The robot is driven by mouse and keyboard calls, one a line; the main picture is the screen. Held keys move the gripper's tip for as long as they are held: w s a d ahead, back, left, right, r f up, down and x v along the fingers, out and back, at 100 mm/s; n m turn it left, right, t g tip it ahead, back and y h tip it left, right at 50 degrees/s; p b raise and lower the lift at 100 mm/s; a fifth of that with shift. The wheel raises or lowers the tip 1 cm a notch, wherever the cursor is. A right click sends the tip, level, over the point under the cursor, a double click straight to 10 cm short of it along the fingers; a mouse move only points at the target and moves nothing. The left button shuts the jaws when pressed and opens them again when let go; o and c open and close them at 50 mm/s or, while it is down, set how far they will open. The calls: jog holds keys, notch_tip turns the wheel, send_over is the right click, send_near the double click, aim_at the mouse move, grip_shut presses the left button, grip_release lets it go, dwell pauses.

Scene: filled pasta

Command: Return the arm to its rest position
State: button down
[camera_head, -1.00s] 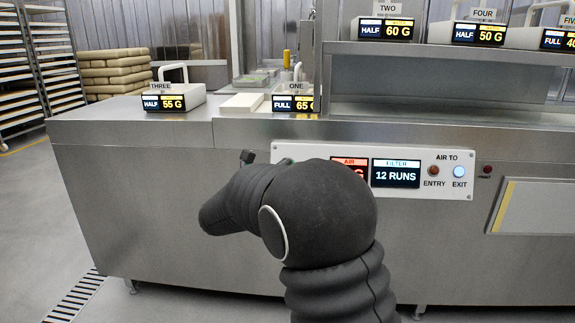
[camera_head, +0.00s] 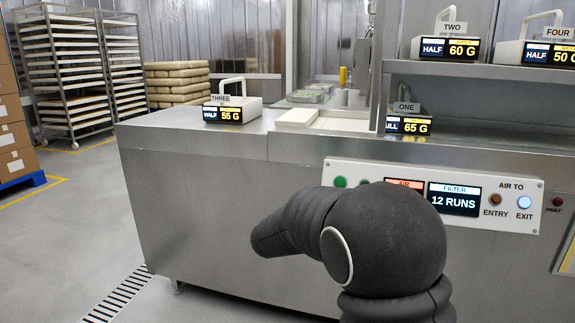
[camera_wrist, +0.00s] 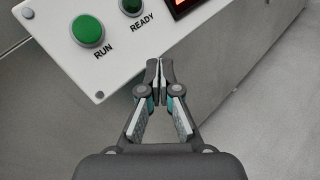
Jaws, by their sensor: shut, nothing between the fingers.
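My gripper (camera_wrist: 160,68) is shut and empty in the wrist view, its fingertips together near the lower edge of the white control panel (camera_wrist: 150,50). I cannot tell whether the tips touch the panel. The green RUN button (camera_wrist: 88,31) and the dark green READY lamp (camera_wrist: 132,5) lie above and left of the tips. In the head view my dark arm (camera_head: 390,240) is bent in front of the machine, and its end hides part of the panel (camera_head: 480,217). The gripper's fingers are not visible there.
The steel machine (camera_head: 200,190) fills the middle. Box THREE (camera_head: 235,108) stands on its left top, box ONE (camera_head: 405,123) on the lower shelf, and boxes TWO (camera_head: 450,47) and FOUR (camera_head: 550,50) on the upper shelf. Racks (camera_head: 60,80) stand back left.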

jog(key=s+d+f+m+g+y, duration=0.1)
jog(key=s+f+m+g+y, duration=0.4)
jog(key=s, duration=0.5)
jog(key=s+d+f+m+g+y, duration=0.15)
jog(key=s+f+m, duration=0.25)
jog(key=s+m, duration=0.45)
jog(key=s+a+r+m+t+y, duration=0.1)
jog(key=s+r+m+y, duration=0.2)
jog(key=s, duration=0.6)
jog(key=s+a+r+m+t+y, duration=0.1)
jog(key=s+a+r+m+y, duration=0.1)
jog(key=s, duration=0.7)
jog(key=shift+r+m+y+p, duration=0.45)
jog(key=shift+r+m+y, duration=0.55)
jog(key=shift+m, duration=0.65)
